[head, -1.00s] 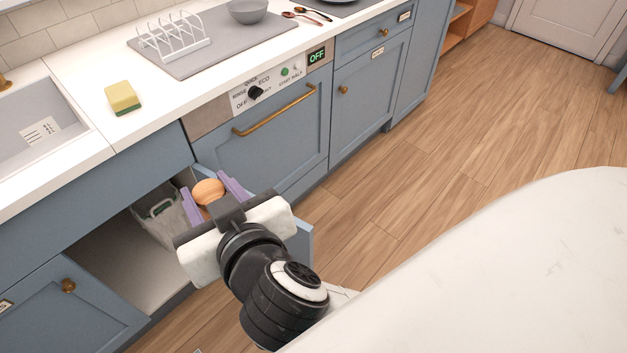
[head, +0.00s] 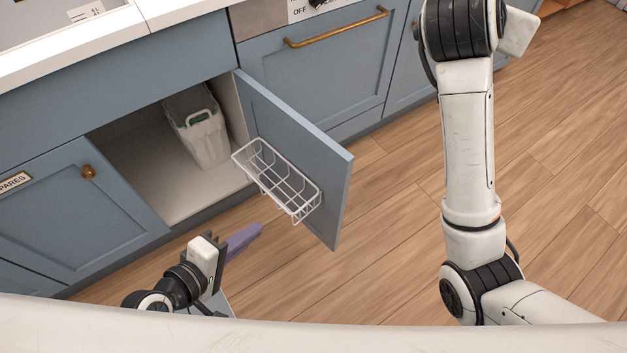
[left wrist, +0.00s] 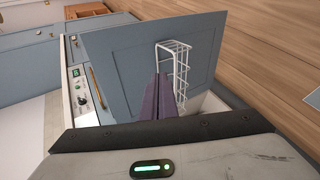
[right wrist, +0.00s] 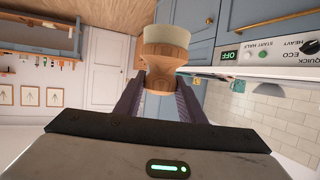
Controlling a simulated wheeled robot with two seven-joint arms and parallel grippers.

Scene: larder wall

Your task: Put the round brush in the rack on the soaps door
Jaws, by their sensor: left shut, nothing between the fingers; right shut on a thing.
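The round brush (right wrist: 166,62), a turned wooden body with a pale bristle end, is held between the purple fingers of my right gripper (right wrist: 160,88) in the right wrist view. The right gripper is outside the head view. The soaps door (head: 295,150) is a blue cupboard door standing open. The white wire rack (head: 275,180) is fixed to its inner side and looks empty; it also shows in the left wrist view (left wrist: 182,70). My left gripper (head: 258,228) is shut and empty, low in front of the door, left of and below the rack in the head view.
A grey bin (head: 200,135) stands inside the open cupboard. My right arm (head: 468,150) rises over the wooden floor (head: 390,225) on the right. The panelled appliance (head: 335,65) with a brass handle is beyond the door. Floor between door and right arm is clear.

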